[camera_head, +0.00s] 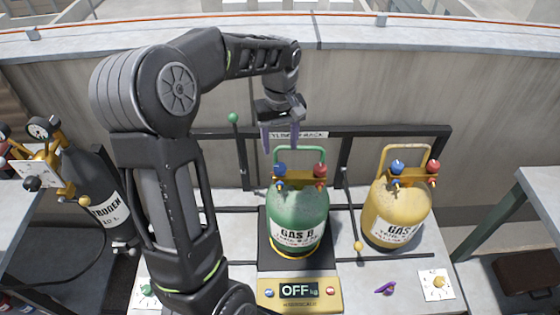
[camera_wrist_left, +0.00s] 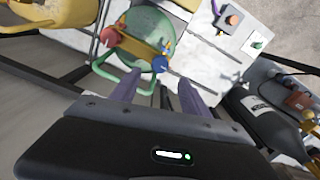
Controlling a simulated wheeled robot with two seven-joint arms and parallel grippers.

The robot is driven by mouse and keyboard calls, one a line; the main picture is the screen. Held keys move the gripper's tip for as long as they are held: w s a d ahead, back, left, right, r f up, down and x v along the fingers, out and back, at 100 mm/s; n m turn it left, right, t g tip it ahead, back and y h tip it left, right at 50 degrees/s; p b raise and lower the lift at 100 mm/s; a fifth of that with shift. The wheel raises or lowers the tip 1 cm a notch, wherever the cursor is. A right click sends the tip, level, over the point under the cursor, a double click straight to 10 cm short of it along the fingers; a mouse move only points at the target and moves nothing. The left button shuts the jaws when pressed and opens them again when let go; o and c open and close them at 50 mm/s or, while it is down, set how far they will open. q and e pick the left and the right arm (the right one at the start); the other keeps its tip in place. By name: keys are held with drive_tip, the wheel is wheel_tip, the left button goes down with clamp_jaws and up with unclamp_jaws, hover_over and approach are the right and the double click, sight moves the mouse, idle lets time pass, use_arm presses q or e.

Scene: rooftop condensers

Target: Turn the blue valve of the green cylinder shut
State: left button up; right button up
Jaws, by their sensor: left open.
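The green cylinder (camera_head: 298,215), labelled as gas, stands upright on a scale in the head view. On its brass manifold are a blue valve (camera_head: 281,169) on the left and a red valve (camera_head: 321,171) on the right, under a green handle loop. My left gripper (camera_head: 282,138) is open and empty, fingers pointing down, above and behind the blue valve, apart from it. In the left wrist view the blue valve (camera_wrist_left: 160,65) shows just beyond and between the gripper's purple fingers (camera_wrist_left: 160,90). My right gripper is in neither view.
A yellow cylinder (camera_head: 398,212) with its own blue and red valves stands at the right. A dark nitrogen bottle (camera_head: 103,200) with gauges stands at the left. The scale's display (camera_head: 299,291) reads OFF. A black rack rail (camera_head: 375,131) runs behind.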

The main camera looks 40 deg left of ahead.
sight(280, 166)
use_arm(q)
drive_tip(key=shift+f, duration=0.1)
wheel_tip(280, 166, down, 8)
drive_tip(key=shift+r+p, duration=0.2)
drive_tip(key=shift+p, duration=0.4)
clamp_jaws()
idle(0.4)
